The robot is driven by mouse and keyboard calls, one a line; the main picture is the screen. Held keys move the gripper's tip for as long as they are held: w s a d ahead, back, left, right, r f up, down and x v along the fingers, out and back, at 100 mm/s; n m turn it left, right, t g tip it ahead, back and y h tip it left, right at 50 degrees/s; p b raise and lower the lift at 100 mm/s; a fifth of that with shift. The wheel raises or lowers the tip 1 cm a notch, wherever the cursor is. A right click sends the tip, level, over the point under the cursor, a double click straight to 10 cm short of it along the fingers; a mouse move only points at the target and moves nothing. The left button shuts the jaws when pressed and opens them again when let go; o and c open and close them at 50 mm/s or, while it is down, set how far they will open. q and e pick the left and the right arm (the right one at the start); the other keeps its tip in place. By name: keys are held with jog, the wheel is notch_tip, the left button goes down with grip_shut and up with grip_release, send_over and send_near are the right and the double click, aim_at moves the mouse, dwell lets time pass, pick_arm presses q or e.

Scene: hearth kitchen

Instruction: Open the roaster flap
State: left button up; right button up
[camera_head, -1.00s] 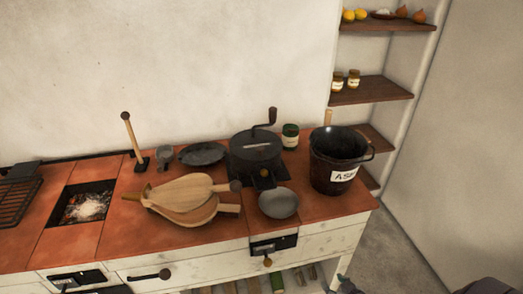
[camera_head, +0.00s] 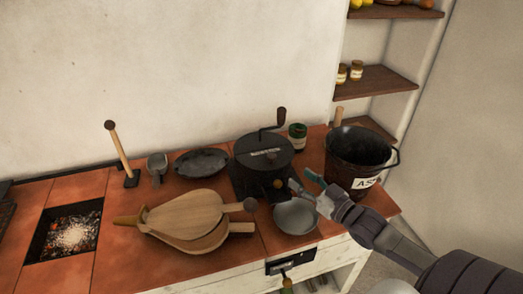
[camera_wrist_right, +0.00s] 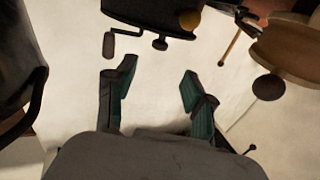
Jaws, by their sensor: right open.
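The roaster (camera_head: 264,153) is a dark round drum with a crank on top, standing at the back of the red tiled counter. A small brass knob (camera_head: 279,184) sits low on its front; the flap's outline is too small to make out, and I see no open gap. My right gripper (camera_head: 303,181) is open and empty, just right of the knob and apart from it. In the right wrist view the roaster (camera_wrist_right: 145,14) and the knob (camera_wrist_right: 190,20) are at the top, beyond the open fingers (camera_wrist_right: 157,82). My left gripper is out of view.
A grey bowl (camera_head: 296,217) lies in front of the roaster, close to my right gripper. The ash bucket (camera_head: 345,170) stands close on the right. Wooden bellows (camera_head: 185,216) lie to the left, and a green jar (camera_head: 297,138) stands behind. Embers glow in the firebox (camera_head: 72,238).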

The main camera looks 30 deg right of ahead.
aim_at(275, 159)
jog(key=w, duration=0.3)
jog(key=shift+w+a+r, duration=0.2)
jog(key=shift+w+a, duration=0.1)
jog(key=shift+w, duration=0.1)
jog(key=w, duration=0.3)
jog(key=shift+w+a, duration=0.1)
jog(key=shift+a, duration=0.15)
jog(key=w, duration=0.4)
jog(key=shift+w+a+f, duration=0.1)
jog(key=shift+w+a, duration=0.25)
jog(key=shift+w, duration=0.05)
jog(key=shift+w+a, duration=0.1)
jog(key=shift+w, duration=0.4)
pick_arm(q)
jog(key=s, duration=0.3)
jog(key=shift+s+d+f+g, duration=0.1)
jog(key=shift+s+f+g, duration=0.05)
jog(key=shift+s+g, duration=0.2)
pick_arm(e)
grip_shut()
